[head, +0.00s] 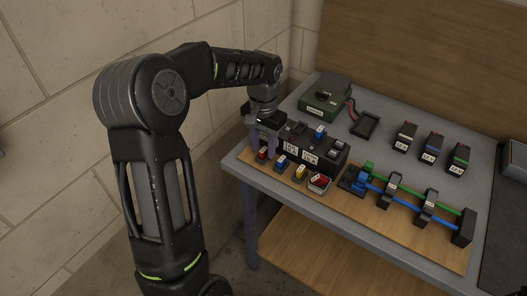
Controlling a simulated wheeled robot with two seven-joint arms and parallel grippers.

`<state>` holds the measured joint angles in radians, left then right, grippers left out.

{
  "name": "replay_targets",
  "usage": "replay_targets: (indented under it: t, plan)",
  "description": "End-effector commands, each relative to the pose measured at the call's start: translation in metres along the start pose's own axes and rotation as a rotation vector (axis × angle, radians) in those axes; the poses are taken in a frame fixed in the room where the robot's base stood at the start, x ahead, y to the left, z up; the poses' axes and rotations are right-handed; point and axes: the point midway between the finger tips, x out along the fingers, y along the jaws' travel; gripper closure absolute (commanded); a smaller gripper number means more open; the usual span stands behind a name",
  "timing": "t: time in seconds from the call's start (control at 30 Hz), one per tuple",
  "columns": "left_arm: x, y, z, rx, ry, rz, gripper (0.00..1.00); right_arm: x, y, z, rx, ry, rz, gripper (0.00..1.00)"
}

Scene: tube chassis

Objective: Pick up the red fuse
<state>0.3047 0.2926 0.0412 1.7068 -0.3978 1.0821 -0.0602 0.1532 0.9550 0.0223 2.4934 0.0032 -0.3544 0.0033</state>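A small red fuse (262,154) sits at the left end of a row of small coloured pieces along the front left of the wooden board. My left gripper (263,147) points down right over it, with its grey-purple fingers apart on either side and their tips close to the red fuse. I see no clear contact between the fingers and the fuse. More red pieces (319,181) lie in a small light tray at the right end of the row. My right gripper is not in view.
Blue (281,162) and yellow (299,171) pieces stand just right of the red fuse. A black block (313,150) with white labels is close behind. A green box (325,103) stands at the back. Blue and green tubes (412,205) run through clamps on the right.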

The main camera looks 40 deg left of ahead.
Motion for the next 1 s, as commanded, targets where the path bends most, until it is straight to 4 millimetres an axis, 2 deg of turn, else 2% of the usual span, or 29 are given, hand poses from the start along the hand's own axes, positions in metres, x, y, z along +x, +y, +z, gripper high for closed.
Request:
replay_targets:
  t: [0.1,0.67,1.0]
  plan:
    - [0.0051,-0.0001,0.0000,0.000,0.001,0.000,0.62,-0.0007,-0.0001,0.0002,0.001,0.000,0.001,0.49]
    - [0.0049,-0.0001,-0.0001,0.000,0.001,0.000,0.63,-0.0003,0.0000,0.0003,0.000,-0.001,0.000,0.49]
    - [0.0049,-0.0001,0.0000,0.000,0.001,0.000,0.90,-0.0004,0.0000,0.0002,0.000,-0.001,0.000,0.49]
